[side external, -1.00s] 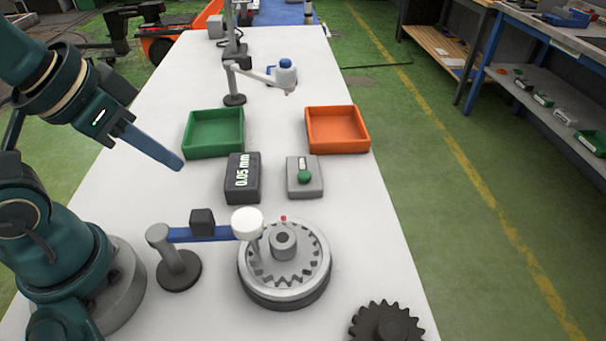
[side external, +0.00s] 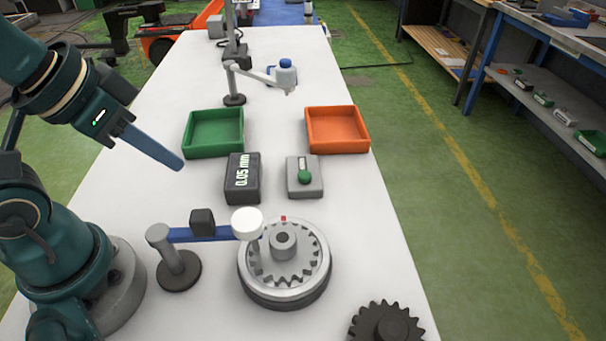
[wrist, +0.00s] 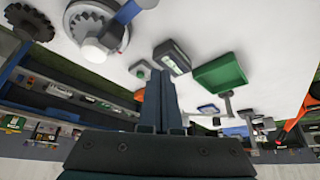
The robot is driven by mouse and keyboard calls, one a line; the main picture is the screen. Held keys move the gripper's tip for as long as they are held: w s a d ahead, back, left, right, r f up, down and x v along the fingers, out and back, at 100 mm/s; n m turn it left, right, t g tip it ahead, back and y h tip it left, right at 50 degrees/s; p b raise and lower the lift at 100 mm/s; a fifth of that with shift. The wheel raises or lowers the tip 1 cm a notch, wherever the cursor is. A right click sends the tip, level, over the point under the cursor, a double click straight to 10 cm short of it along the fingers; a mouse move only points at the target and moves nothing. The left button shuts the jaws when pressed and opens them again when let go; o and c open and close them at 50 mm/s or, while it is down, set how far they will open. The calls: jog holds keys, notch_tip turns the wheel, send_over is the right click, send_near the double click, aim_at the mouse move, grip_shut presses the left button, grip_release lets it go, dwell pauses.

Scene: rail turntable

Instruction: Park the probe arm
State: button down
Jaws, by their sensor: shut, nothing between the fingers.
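The probe arm (side external: 222,232) is a blue bar on a grey post (side external: 176,258). It carries a black block (side external: 202,222) and a white round knob (side external: 247,223) at its free end. The knob stands over the left rim of the toothed gear (side external: 285,266) on the turntable (side external: 284,296); whether the stem below it touches the gear I cannot tell. The wrist view also shows the white knob (wrist: 94,51). My gripper (side external: 179,164) is shut and empty, above the table behind the probe arm, to the left of the black display box reading "0.05 mm" (side external: 243,178).
A grey box with a green button (side external: 304,176) stands right of the display. Green (side external: 213,132) and orange (side external: 337,130) trays stand behind. A dark gear (side external: 386,323) lies at the front right. Farther back is another post with a blue-capped arm (side external: 286,73).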

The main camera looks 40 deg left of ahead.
dwell(0.3)
jog(key=c, duration=1.1)
grip_release()
jog(key=o, duration=0.5)
jog(key=shift+s+m, duration=0.2)
jog(key=shift+m, duration=0.1)
jog(key=shift+c, duration=0.2)
jog(key=r+m+g, duration=0.1)
jog(key=m+g, duration=0.4)
jog(key=m, duration=0.3)
send_over(200, 215)
jog(key=shift+w+a, duration=0.1)
jog(key=shift+a, duration=0.2)
jog(key=shift+d+f+g, duration=0.3)
jog(key=shift+f, duration=2.45)
grip_shut()
